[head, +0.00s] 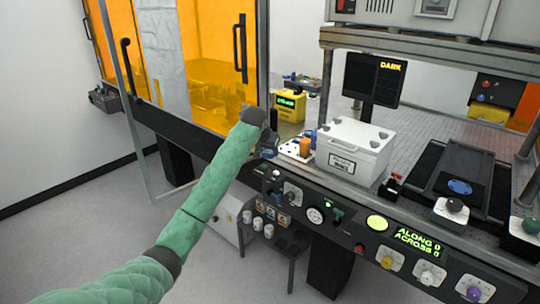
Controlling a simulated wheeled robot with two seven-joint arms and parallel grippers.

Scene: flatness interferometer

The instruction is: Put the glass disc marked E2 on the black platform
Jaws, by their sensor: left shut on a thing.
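I cannot read an E2 mark anywhere, so I cannot tell which thing is the glass disc. A black platform-like block (438,176) lies on the bench at right, with a blue round piece (460,187) on its front part. My right gripper is not in view.
A dark screen (372,79) reads DARK. A control panel (378,222) with knobs runs along the bench front. A small shelf (288,238) with white cups stands below. Orange-glazed doors (205,60) stand at left.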

